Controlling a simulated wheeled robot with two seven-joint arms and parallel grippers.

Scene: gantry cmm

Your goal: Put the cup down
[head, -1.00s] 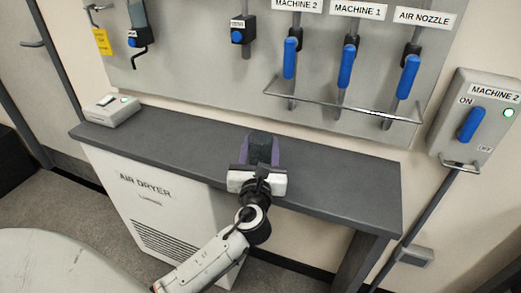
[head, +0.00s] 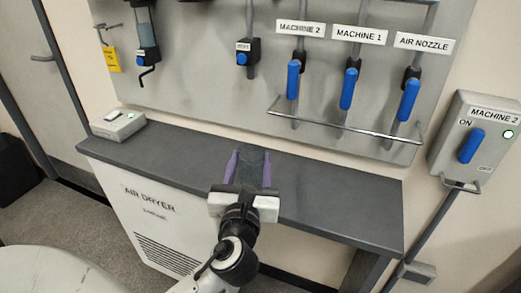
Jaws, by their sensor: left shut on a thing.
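The cup (head: 252,160) is dark grey and sits between the purple fingers of my left gripper (head: 250,168), which is shut on it. The gripper and cup are over the dark grey counter (head: 330,205), near its middle. My gripper's white body hides the lower part of the cup, so I cannot tell whether the cup touches the counter or is held above it. My right gripper is not in view.
A small grey box with a green light (head: 118,124) stands at the counter's left end. The wall panel above has blue-handled valves (head: 348,88) and a thin rail (head: 340,127). The counter right of the gripper is clear.

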